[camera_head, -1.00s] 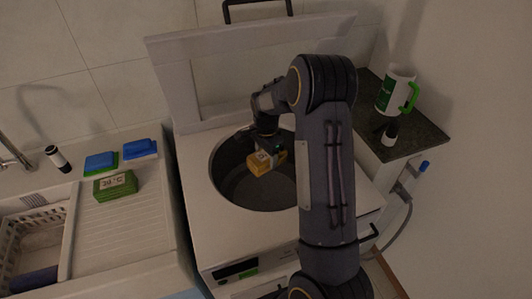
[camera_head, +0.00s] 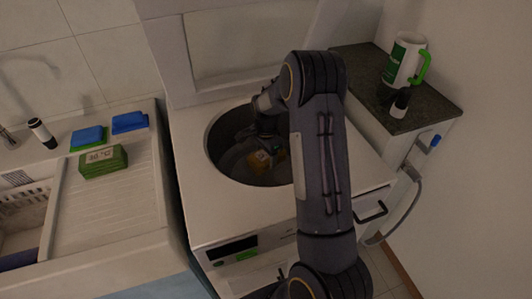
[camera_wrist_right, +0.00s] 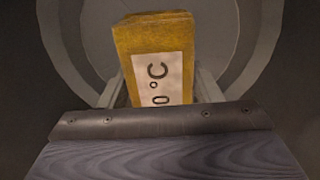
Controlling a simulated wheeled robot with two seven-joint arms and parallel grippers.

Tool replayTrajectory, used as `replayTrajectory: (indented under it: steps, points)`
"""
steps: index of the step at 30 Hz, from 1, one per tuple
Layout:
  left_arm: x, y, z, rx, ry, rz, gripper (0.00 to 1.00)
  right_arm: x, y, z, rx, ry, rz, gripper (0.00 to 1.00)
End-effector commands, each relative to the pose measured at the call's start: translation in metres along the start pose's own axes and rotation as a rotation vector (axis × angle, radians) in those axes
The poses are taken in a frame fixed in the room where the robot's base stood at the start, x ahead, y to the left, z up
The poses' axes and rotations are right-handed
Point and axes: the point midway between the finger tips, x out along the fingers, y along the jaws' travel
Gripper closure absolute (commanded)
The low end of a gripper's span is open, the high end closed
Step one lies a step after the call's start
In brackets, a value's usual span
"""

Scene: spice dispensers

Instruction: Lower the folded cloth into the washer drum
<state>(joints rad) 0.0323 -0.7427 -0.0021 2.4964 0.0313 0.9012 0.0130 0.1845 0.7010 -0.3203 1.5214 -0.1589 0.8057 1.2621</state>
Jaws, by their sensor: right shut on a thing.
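The folded cloth (camera_head: 262,161) is yellow and block-shaped, with a white label; in the right wrist view the cloth (camera_wrist_right: 155,45) shows "0 °C" on the label. My right gripper (camera_head: 268,149) is shut on it, and both are inside the open washer drum (camera_head: 228,170), below the rim. In the right wrist view the fingers lie on either side of the cloth, with the round grey drum behind it. The washer (camera_head: 210,222) is white, its lid raised at the back. My right arm hides the drum's right side. My left gripper is not in view.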

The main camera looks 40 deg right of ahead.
Motion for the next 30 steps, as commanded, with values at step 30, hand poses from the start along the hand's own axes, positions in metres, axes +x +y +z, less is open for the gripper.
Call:
replayTrajectory:
  steps: [30]
  points:
    - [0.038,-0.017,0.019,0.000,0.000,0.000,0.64,0.062,0.000,0.000,0.000,0.000,0.000,0.40]
